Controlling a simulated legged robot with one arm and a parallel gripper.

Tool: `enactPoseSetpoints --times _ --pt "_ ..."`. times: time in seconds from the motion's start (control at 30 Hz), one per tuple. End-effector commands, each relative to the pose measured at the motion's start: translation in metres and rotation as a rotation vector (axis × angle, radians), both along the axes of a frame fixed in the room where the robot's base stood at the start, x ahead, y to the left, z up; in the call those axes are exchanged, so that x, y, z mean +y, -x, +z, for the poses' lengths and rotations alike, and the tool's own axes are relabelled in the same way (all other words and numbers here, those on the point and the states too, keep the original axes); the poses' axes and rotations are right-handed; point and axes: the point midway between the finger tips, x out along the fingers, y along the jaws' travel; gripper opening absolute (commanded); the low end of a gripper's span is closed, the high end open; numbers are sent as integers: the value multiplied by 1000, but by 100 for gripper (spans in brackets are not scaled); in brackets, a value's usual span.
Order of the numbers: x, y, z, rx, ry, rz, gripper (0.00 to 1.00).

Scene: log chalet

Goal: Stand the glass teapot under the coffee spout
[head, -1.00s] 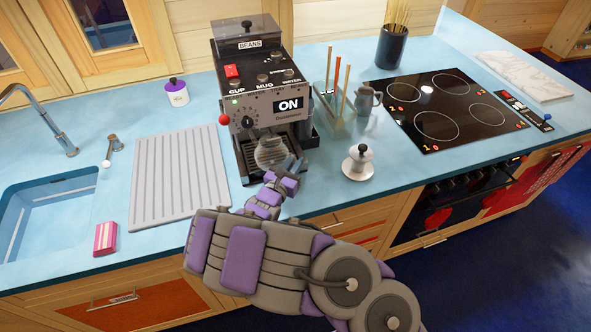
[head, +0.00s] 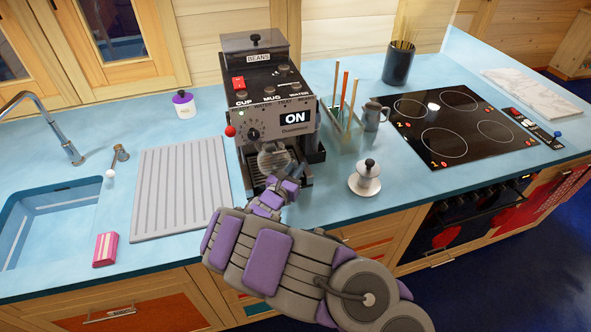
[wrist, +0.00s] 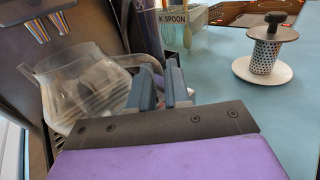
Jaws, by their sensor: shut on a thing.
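The glass teapot (head: 270,159) is clear and round. It is at the front of the coffee machine (head: 260,98), low below the control panel and over the slatted drip tray (head: 257,185). My gripper (head: 291,173) is shut on it at its right side. In the wrist view, the teapot (wrist: 80,88) appears left of my gripper's fingers (wrist: 163,88), and its handle between them is mostly hidden. The spout (wrist: 50,25) with striped reflections shows above the teapot at upper left. I cannot tell whether the teapot's base touches the tray.
A ribbed drainboard (head: 180,187) lies left. The hob (head: 450,125) is further right.

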Motion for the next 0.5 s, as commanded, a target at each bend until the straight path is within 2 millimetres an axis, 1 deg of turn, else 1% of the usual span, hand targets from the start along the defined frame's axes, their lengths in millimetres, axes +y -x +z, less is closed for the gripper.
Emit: enactPoseSetpoints --times 0.13,0.17,0.43,0.47,0.5 --pt "0 0 1 -1 0 -1 0" --pt "0 0 1 -1 0 -1 19" --pt "0 0 0 0 0 -1 45" --pt "0 0 0 0 0 -1 47" --pt "0 0 0 0 0 -1 47"
